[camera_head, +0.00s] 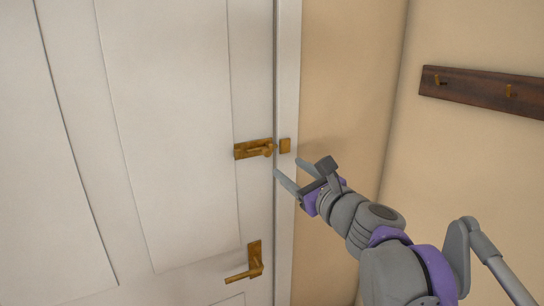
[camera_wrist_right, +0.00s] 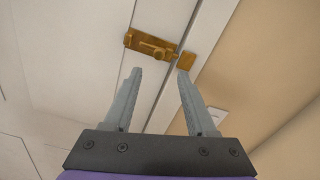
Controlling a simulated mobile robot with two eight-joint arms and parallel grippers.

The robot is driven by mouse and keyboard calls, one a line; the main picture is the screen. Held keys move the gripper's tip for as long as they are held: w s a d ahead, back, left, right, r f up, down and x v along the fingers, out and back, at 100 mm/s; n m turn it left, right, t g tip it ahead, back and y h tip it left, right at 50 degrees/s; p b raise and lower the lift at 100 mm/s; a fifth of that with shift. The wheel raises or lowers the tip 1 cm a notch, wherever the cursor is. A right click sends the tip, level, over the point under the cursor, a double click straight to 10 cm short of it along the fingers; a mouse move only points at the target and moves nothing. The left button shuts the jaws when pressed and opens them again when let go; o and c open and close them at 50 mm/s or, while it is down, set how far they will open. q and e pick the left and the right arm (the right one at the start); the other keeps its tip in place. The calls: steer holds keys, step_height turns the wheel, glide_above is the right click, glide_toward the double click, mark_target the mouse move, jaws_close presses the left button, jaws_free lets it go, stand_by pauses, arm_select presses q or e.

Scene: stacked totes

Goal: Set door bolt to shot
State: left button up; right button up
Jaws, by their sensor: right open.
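The brass door bolt (camera_head: 253,149) sits on the white door near its right edge. Its knob points toward the right end of its plate, and the small brass keeper (camera_head: 285,145) is on the frame beside it. In the right wrist view the bolt (camera_wrist_right: 146,43) lies just beyond the fingertips, with the keeper (camera_wrist_right: 187,61) to its right. A gap shows between the bolt's plate and the keeper; whether the rod spans it is hard to tell. My right gripper (camera_head: 286,167) is open and empty, below and right of the bolt, apart from it. My left gripper is out of view.
A brass lever handle (camera_head: 247,264) is on the door below the bolt. The door (camera_head: 165,130) looks closed against its white frame (camera_head: 287,60). A dark wooden hook rail (camera_head: 480,89) is on the right wall. Space around the bolt is clear.

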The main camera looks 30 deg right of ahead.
mark_target(269, 154)
steer(key=w, duration=0.9)
steer(key=shift+w+a+p, duration=0.15)
steer(key=shift+p, duration=0.25)
steer(key=shift+c, duration=0.4)
jaws_close()
stand_by(0.4)
